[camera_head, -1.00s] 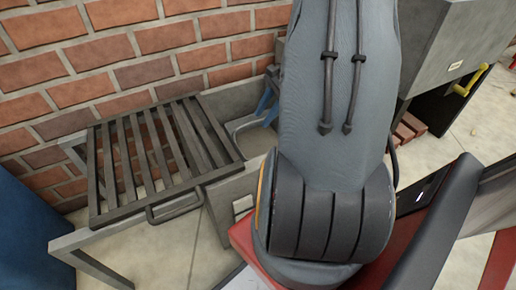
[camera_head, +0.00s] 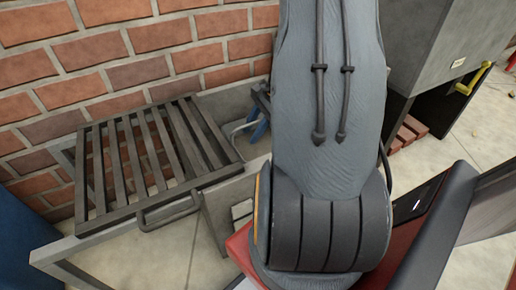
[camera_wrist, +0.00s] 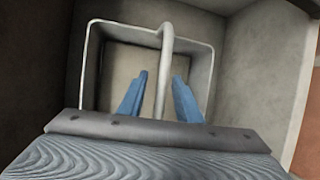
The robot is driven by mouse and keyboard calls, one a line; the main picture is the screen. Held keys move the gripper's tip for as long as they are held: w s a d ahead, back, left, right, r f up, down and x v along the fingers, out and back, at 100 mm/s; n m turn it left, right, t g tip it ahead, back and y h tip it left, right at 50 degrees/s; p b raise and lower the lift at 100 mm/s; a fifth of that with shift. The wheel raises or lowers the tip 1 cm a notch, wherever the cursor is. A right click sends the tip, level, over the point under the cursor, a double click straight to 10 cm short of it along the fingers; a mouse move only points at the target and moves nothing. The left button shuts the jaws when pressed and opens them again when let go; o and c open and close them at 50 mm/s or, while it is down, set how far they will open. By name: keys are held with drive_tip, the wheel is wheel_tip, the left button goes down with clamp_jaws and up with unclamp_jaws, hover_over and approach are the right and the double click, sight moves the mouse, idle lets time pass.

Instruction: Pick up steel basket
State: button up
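The steel basket (camera_wrist: 90,62) is a square, open-topped grey container with a rounded wire rim and a handle (camera_wrist: 167,50) arching over its middle. In the wrist view my gripper (camera_wrist: 160,77) is open, its two blue fingers apart with the handle running between them. I see no finger closed on the handle. In the head view my gripper (camera_head: 258,127) is mostly hidden by my arm; only a blue finger shows. A bit of the basket's rim (camera_head: 238,128) shows beside it.
The basket sits in a grey walled recess (camera_head: 228,103) beside a brick wall (camera_head: 120,60). A slatted metal rack (camera_head: 150,155) stands just left. A grey box-like machine with a yellow crank (camera_head: 470,80) is at right. Open floor (camera_head: 450,150) lies near it.

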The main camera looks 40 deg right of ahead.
drive_tip(key=shift+f, duration=0.25)
idle(0.4)
clamp_jaws()
idle(1.4)
